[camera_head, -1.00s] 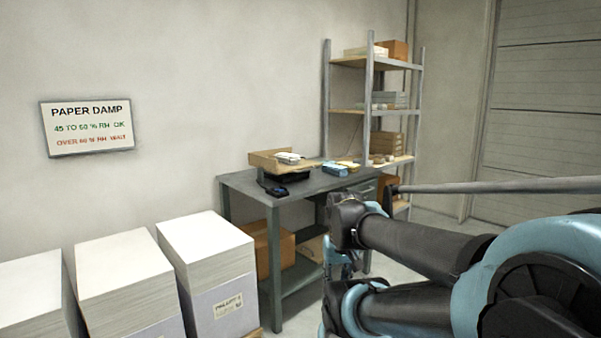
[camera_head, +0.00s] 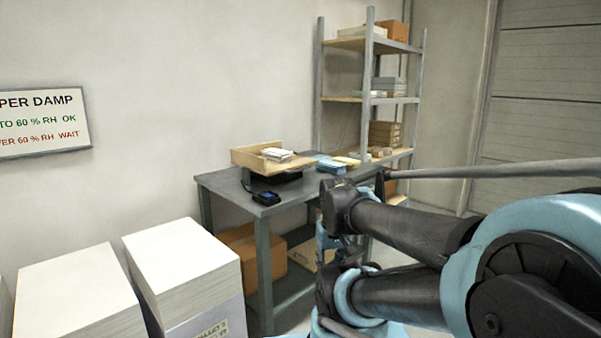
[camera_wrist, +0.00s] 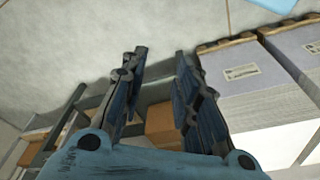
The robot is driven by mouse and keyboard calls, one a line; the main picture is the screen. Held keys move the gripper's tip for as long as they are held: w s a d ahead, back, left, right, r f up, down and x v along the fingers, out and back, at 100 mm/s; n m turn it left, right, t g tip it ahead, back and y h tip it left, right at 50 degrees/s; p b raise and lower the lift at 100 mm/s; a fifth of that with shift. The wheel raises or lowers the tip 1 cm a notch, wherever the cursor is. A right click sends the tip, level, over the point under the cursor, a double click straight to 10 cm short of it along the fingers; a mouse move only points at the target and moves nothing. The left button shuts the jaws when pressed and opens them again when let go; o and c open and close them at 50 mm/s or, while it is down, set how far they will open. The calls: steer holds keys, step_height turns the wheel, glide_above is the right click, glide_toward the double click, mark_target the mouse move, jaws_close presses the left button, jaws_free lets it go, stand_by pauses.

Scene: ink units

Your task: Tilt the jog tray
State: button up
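The jog tray (camera_head: 246,160) is a shallow tan wooden tray on a black base (camera_head: 272,179), on the grey workbench in the head view. A small stack of white paper (camera_head: 277,154) lies in it. My gripper shows in the wrist view (camera_wrist: 162,65), with its two fingers apart and nothing between them. It is well away from the tray, over the floor near the bench and the paper stacks. In the head view my arm fills the lower right, and I cannot make out the fingertips there. The tray is not seen in the wrist view.
A black handheld device (camera_head: 266,198) lies on the workbench (camera_head: 222,186) in front of the tray, with blue packs (camera_head: 330,166) to its right. Tall paper stacks (camera_head: 180,258) stand at the lower left. A shelf rack (camera_head: 368,95) stands behind the bench. Cardboard boxes (camera_head: 240,250) sit underneath.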

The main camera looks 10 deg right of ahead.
steer(key=w+a+r+m+t+y, duration=0.1)
steer(key=w+a+r+y, duration=0.15)
steer(key=w, duration=0.35)
steer(key=w+a+r+m+t+y, duration=0.1)
steer(key=w+a+r+m, duration=0.1)
steer(key=w+r, duration=0.25)
steer(key=m+t+y, duration=0.6)
steer(key=m+t, duration=0.2)
glide_toward(302, 169)
steer(key=x, duration=1)
steer(key=shift+w+a+f, duration=0.1)
steer(key=shift+w+f, duration=0.1)
steer(key=shift+w, duration=0.1)
jaws_close()
